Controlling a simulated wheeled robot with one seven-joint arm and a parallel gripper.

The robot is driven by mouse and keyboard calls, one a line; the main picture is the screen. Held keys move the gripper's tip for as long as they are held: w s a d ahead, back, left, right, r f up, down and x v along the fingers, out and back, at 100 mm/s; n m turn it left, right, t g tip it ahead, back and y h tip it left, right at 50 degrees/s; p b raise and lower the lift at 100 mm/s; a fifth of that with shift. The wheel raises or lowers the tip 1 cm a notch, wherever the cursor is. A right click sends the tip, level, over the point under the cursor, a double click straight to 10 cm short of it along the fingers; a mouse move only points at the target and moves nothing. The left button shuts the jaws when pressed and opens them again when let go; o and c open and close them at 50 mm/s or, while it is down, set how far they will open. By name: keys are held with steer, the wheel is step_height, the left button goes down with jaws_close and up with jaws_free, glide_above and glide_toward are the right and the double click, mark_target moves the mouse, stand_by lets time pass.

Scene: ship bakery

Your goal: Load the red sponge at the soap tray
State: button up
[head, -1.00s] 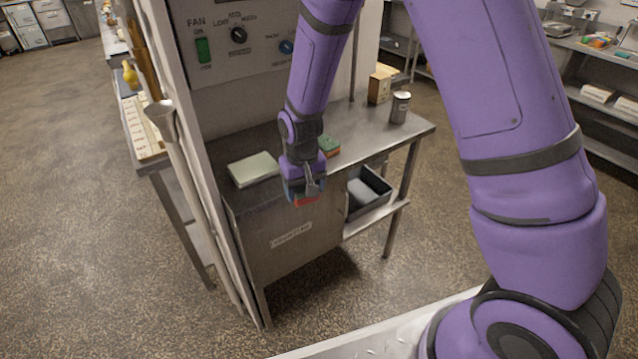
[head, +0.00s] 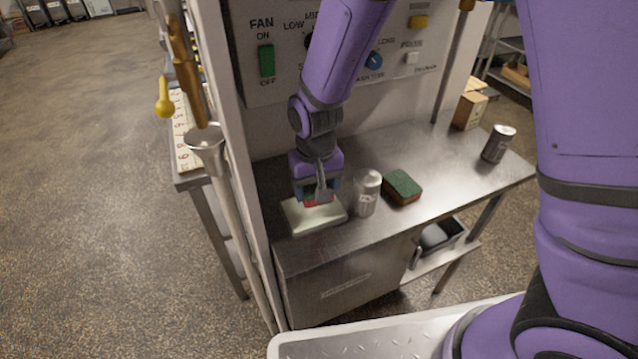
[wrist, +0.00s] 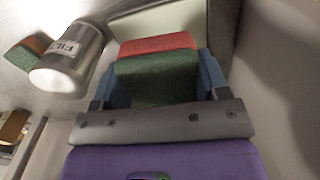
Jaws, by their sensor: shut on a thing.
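The red sponge (head: 318,203) has a red layer and a green layer. My gripper (head: 317,194) is shut on it; in the wrist view the sponge (wrist: 158,70) sits between the blue fingers (wrist: 158,82). A pale flat tray (head: 308,222), which looks like the soap tray, lies on the left of the steel table. The sponge is over the tray in the head view; whether it touches is unclear. The tray's pale surface (wrist: 170,20) also shows beyond the sponge in the wrist view.
A silver can (head: 367,193) stands close to the tray's right side. A green-topped sponge (head: 402,186) lies right of it. Another can (head: 498,144) and a cardboard box (head: 469,109) stand farther right. A panel post (head: 245,170) borders the tray's left.

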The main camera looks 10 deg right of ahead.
mark_target(316, 214)
steer(key=shift+w+f, duration=0.1)
steer(key=shift+w, duration=0.35)
steer(key=shift+f, duration=2.85)
steer(key=shift+f, duration=0.6)
steer(key=shift+r, duration=3.55)
steer(key=shift+s, duration=0.1)
